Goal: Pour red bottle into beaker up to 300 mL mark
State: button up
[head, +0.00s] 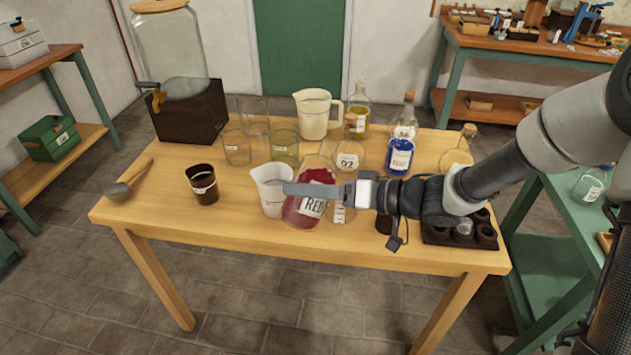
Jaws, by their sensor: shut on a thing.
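The red bottle (311,206), clear glass with red liquid and a label reading RED, is near the table's front edge in the head view. My gripper (318,190) reaches in from the right and is shut on it; a grey finger crosses in front of the glass. The bottle leans a little; I cannot tell whether its base touches the table. A whitish beaker (269,189) with a spout stands upright just left of the bottle, partly behind the fingertip. I see no red in the beaker, and its marks are too small to read.
Behind stand clear glasses (237,148), a cream pitcher (313,118), a yellow bottle (357,122) and a blue bottle (400,155). A dark cup (203,186) stands left of the beaker. A dark rack (463,236) is at right. The table's front left (150,215) is clear.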

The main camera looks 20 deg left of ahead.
aim_at(316, 178)
jog(key=shift+s+a+r+m+g+y+p, duration=0.1)
jog(key=shift+s+r+m+g+y+p, duration=0.25)
jog(key=shift+r+m, duration=0.5)
jog(key=r+m, duration=0.1)
jog(key=m+g+y, duration=0.1)
jog(key=m, duration=0.1)
jog(key=shift+s+a+r, duration=0.1)
jog(key=shift+s+r, duration=0.2)
jog(key=shift+r, duration=0.05)
jog(key=shift+r+m+y+p, duration=0.25)
jog(key=shift+r+m+p, duration=0.4)
jog(key=shift+p, duration=0.7)
dwell(5.1)
